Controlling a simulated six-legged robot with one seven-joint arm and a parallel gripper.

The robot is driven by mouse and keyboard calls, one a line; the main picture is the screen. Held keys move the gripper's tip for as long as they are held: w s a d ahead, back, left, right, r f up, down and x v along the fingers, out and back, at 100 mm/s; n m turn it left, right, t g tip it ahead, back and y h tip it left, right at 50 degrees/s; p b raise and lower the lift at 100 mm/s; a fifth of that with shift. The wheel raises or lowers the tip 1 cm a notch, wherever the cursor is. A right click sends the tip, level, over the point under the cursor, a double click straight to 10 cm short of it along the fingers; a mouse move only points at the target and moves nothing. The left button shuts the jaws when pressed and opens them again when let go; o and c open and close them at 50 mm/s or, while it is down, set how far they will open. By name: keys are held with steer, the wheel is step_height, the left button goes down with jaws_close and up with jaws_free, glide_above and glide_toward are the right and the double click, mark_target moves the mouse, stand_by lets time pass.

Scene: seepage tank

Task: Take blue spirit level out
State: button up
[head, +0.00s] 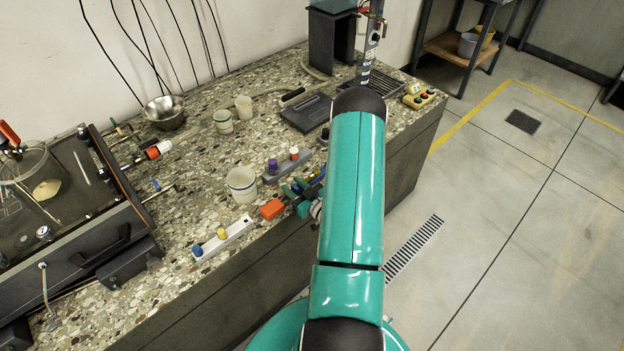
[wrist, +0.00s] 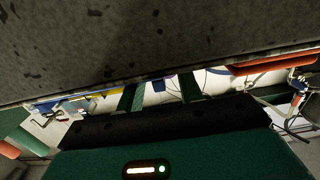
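In the head view, my gripper (head: 303,191) is at the front edge of the stone counter, largely hidden behind my teal arm. A blue and yellow object (head: 317,177) shows beside it; I cannot tell whether this is the blue spirit level. In the wrist view, the two dark green fingers of my gripper (wrist: 160,93) stand apart. A small dark blue shape (wrist: 158,85) shows in the gap between them, with no clear contact with either finger.
An orange block (head: 271,208) lies just left of my gripper. A white cup (head: 242,184), a grey holder (head: 287,166) and a white strip with knobs (head: 222,239) stand close by. The seepage tank (head: 60,215) is at the left.

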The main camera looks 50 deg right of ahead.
jaws_close()
steer(key=shift+r, duration=0.2)
